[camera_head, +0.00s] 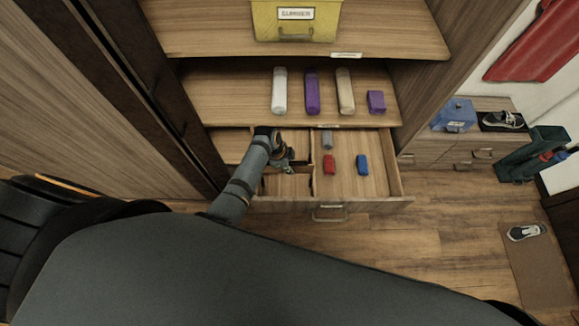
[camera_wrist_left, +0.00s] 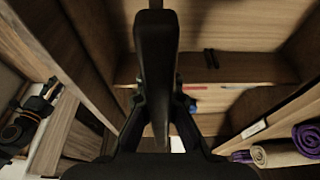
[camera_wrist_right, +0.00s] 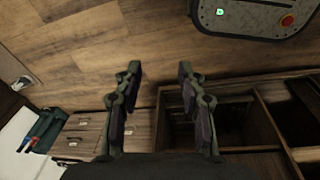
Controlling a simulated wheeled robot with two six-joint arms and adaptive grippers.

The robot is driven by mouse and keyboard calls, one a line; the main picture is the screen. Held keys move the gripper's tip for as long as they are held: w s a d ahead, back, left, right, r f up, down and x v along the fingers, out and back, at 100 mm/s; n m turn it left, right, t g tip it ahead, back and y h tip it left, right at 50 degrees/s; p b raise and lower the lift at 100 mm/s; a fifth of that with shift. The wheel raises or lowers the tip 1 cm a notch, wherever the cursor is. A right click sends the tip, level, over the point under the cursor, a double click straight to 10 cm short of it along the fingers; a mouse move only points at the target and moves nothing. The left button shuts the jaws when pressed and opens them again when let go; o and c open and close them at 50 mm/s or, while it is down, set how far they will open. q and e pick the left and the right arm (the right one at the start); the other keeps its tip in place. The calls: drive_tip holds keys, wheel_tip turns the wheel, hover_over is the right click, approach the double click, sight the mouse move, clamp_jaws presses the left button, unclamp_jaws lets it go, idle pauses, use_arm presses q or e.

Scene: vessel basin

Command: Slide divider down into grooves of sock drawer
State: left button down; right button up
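The open sock drawer (camera_head: 375,190) is below the shelves in the head view, with wooden partitions and smaller compartments on its left side. My left gripper (camera_head: 284,158) is over that left part. In the left wrist view, a dark slab (camera_wrist_left: 155,45), apparently the divider, stands between the fingers of my left gripper (camera_wrist_left: 160,105), which look shut on it. Its lower end and the grooves are hidden. My right gripper (camera_wrist_right: 159,75) is open and empty in the right wrist view, above the wood floor. It is not seen in the head view.
The drawer's right compartment holds a grey roll (camera_head: 327,140), a red roll (camera_head: 335,164) and a blue roll (camera_head: 362,165). Several rolls lie on the shelf (camera_head: 225,85) above, below a yellow bin (camera_head: 296,22). A low cabinet (camera_head: 450,150) stands at right.

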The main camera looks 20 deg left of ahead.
use_arm(q)
wheel_tip(320, 180, down, 4)
drive_tip(key=b, duration=0.3)
drive_tip(key=shift+s+f, duration=0.1)
drive_tip(key=shift+f, duration=0.1)
drive_tip(key=shift+f+b, duration=0.65)
use_arm(e)
drive_tip(key=f, duration=0.1)
drive_tip(key=s+f, duration=0.2)
drive_tip(key=f, duration=0.1)
drive_tip(key=shift+d+f, duration=0.1)
use_arm(q)
drive_tip(key=shift+r, duration=0.1)
use_arm(e)
drive_tip(key=shift+s+r, duration=0.2)
use_arm(q)
drive_tip(key=shift+p, duration=0.35)
use_arm(e)
drive_tip(key=shift+r, duration=0.1)
drive_tip(key=shift+r, duration=0.2)
